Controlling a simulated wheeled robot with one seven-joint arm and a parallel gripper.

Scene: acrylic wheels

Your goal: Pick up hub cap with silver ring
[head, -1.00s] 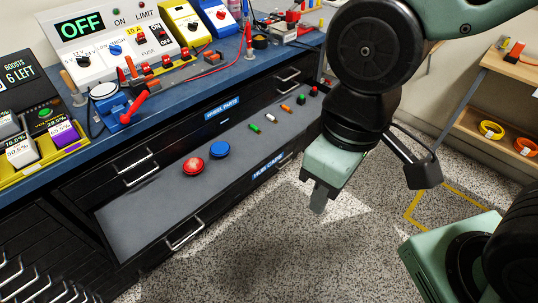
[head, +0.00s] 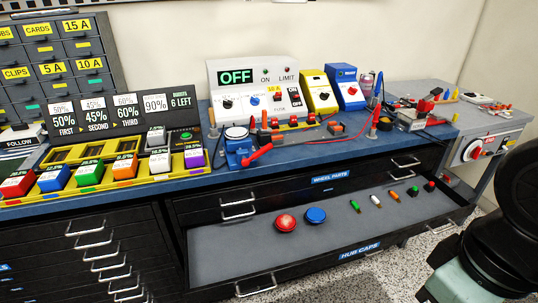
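An open drawer (head: 235,262) labelled HUB CAPS holds two round caps on its grey floor. The red cap (head: 286,223) has a pale edge, and the blue cap (head: 316,215) sits just right of it. At this size I cannot tell for sure which has a silver ring. My arm shows at the lower right, apart from the drawer; its fingertips are outside the picture.
Several small coloured parts (head: 377,201) lie at the drawer's right end. Above are a shut WHEEL PARTS drawer (head: 280,193) and a blue bench top (head: 215,170) with a power supply (head: 262,92), leads and coloured blocks. Speckled floor (head: 372,280) is clear in front.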

